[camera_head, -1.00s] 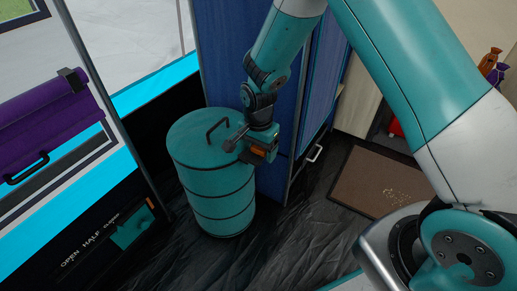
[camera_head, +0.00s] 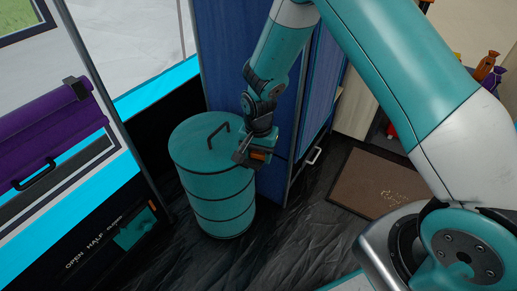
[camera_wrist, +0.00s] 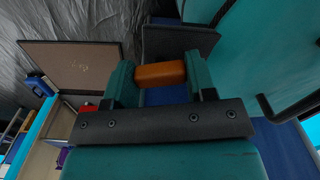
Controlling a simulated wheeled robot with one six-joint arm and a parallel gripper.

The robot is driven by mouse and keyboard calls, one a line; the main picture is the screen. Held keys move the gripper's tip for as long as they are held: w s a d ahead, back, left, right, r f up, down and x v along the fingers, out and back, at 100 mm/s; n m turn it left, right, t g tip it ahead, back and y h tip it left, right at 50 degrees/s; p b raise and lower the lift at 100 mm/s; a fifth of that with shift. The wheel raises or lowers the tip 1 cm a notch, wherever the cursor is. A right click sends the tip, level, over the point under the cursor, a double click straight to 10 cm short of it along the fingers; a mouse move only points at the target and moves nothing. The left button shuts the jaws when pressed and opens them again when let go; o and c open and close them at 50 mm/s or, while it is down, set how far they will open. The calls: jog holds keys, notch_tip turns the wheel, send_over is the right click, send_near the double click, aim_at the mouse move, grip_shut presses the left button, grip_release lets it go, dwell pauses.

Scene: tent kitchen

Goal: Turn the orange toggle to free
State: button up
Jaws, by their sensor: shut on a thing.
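The orange toggle (camera_wrist: 160,74) is a short rounded block that bridges the two teal fingers in the wrist view. My gripper (camera_wrist: 158,80) is shut on it, one finger at each end. A dark grey plate (camera_wrist: 180,42) shows just beyond the toggle; I cannot tell how the two are joined. In the head view, my gripper (camera_head: 252,156) points down beside the teal drum, in front of the blue locker, with a small patch of the orange toggle (camera_head: 258,154) showing. No marking for "free" is readable.
The teal drum (camera_head: 215,185) with a dark lid handle stands close left of the gripper. The blue locker (camera_head: 240,55) stands behind my arm. A brown mat (camera_head: 375,185) lies on the right. At left is a panel (camera_head: 95,240) lettered OPEN, HALF, with a third word unclear.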

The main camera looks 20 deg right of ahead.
aim_at(259, 153)
jog(key=n+p, duration=0.2)
jog(key=n, duration=0.1)
jog(key=shift+r+n, duration=0.15)
jog(key=shift+n, duration=0.15)
jog(key=n+p, duration=0.2)
jog(key=n, duration=0.1)
jog(key=shift+n, duration=0.3)
jog(key=n+p, duration=0.2)
jog(key=n, duration=0.1)
jog(key=shift+n, duration=0.4)
jog(key=shift+n+p, duration=0.7)
jog(key=shift+n, duration=1.3)
jog(key=o, duration=0.9)
jog(key=shift+o, duration=0.2)
notch_tip(259, 153, up, 17)
jog(key=p, duration=0.3)
